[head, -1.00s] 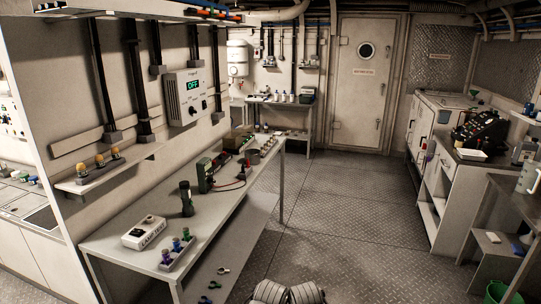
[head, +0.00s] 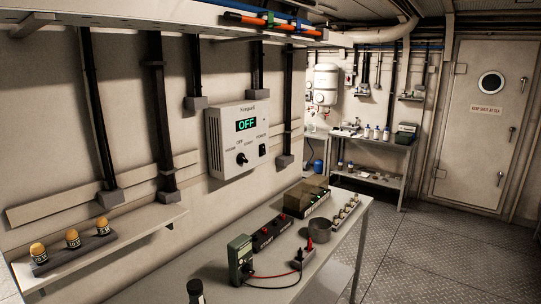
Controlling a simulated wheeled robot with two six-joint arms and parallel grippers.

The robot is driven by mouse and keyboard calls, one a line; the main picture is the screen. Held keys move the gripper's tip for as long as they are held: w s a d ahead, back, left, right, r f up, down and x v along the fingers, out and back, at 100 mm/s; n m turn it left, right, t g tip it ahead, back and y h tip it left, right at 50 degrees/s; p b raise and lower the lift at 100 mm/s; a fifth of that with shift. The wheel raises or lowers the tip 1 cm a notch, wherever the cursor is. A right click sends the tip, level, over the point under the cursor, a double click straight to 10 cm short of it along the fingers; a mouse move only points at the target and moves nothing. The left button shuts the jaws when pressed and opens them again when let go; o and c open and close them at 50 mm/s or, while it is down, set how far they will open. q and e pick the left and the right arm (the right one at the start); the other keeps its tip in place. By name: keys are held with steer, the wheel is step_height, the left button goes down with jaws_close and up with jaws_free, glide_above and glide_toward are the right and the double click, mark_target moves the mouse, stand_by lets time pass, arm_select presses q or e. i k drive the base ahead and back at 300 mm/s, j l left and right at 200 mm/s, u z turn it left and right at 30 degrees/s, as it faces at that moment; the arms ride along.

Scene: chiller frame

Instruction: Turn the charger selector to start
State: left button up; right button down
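The charger (head: 238,138) is a pale box fixed to the wall above the bench. Its green display (head: 247,124) reads OFF. The black selector knob (head: 242,159) sits on the lower front, under a row of small printed labels that include OFF and START. Its exact pointing direction is too small to tell. A black rocker switch (head: 262,150) is to the right of the knob. Neither of my grippers shows in the head view.
Below the charger, a bench (head: 215,268) carries a green meter (head: 240,258) with leads, dark boxes (head: 272,233) and a grey round container (head: 319,231). A shelf (head: 150,232) with several yellow-topped items is at left. Open floor (head: 430,260) lies right of the bench.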

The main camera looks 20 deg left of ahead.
mark_target(241, 158)
steer(key=i+l+u, duration=0.1)
steer(key=i, duration=1.15)
